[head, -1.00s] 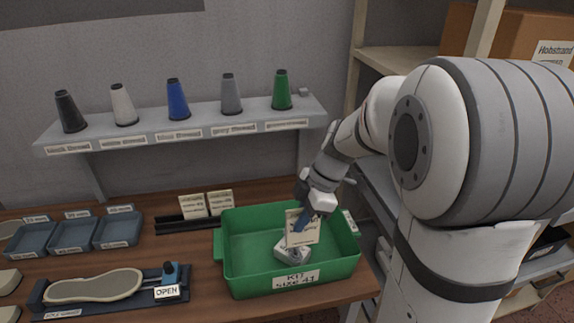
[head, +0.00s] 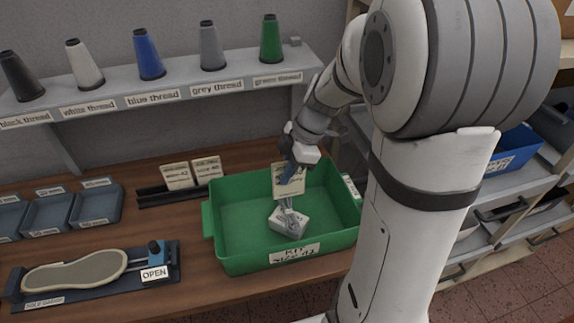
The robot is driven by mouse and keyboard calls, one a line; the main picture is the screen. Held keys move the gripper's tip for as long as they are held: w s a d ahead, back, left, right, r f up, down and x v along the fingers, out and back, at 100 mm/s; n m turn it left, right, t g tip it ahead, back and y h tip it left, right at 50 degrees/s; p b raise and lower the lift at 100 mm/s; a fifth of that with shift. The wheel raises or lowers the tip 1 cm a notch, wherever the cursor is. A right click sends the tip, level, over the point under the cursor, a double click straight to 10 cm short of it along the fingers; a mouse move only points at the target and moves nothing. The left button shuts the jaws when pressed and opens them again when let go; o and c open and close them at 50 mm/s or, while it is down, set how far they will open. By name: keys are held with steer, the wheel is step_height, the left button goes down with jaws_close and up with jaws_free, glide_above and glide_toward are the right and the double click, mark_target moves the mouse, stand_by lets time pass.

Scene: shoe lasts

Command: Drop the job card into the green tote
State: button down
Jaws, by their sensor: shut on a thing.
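The job card (head: 282,187) is a cream card with dark print, held upright. A pale grey-white object (head: 289,221) lies inside on the tote's floor, below the card. Whether the card touches it cannot be told.
Two cream cards (head: 192,173) stand in a black rack behind the tote. A sole gauge (head: 75,272) marked "OPEN" lies to the left, near blue-grey trays (head: 95,207). A shelf of thread cones (head: 160,97) runs above. Shelving with a blue bin (head: 512,150) is at right.

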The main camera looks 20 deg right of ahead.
steer(key=shift+f, duration=0.75)
steer(key=c, duration=1.5)
jaws_free()
steer(key=b+v, duration=0.1)
steer(key=v, duration=0.7)
steer(key=shift+s, duration=0.1)
